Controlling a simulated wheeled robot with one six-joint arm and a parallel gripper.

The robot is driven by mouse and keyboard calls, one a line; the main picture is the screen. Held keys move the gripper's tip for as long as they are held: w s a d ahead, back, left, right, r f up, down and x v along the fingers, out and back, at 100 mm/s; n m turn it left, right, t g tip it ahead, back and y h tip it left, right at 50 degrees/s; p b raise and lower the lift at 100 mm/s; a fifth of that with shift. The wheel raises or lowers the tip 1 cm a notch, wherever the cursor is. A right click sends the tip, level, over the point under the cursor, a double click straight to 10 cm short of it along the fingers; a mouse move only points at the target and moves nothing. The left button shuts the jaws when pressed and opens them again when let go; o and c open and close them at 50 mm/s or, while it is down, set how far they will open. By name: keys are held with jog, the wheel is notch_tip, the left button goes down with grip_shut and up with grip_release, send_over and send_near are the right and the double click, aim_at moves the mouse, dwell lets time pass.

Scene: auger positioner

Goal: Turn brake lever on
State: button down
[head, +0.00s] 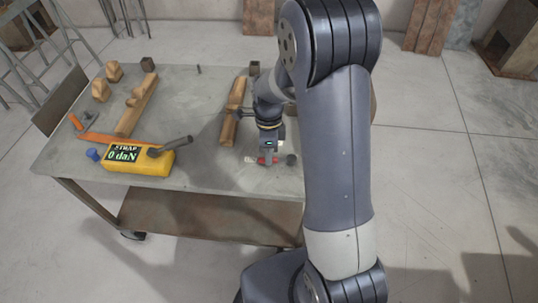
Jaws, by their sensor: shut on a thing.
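My gripper (268,161) points down over the near right part of the table top. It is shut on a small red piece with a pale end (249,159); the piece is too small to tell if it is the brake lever. A short dark cylinder (291,160) stands just right of the gripper. A yellow box (137,160) with a display reading "STRAP 0 daN" sits at the front left, with a dark handle (172,146) sticking out to its right. A blue knob (93,155) is at its left end. My arm hides the table's right side.
The grey metal table (205,180) has a lower shelf. An orange strap (100,137) lies behind the yellow box. Wooden beams (136,105) and (233,108) and small wooden blocks (101,90) lie farther back. The table is bare between the yellow box and my gripper.

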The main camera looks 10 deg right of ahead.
jog(key=shift+w+d+m, duration=0.15)
jog(key=shift+w+m, duration=0.25)
jog(key=shift+m, duration=0.2)
jog(key=c, duration=1.4)
grip_release()
jog(key=shift+o, duration=0.2)
notch_tip(320, 180, up, 11)
jog(key=w+p, duration=0.1)
jog(key=w, duration=0.1)
jog(key=shift+d+f, duration=0.2)
jog(key=shift+d, duration=0.15)
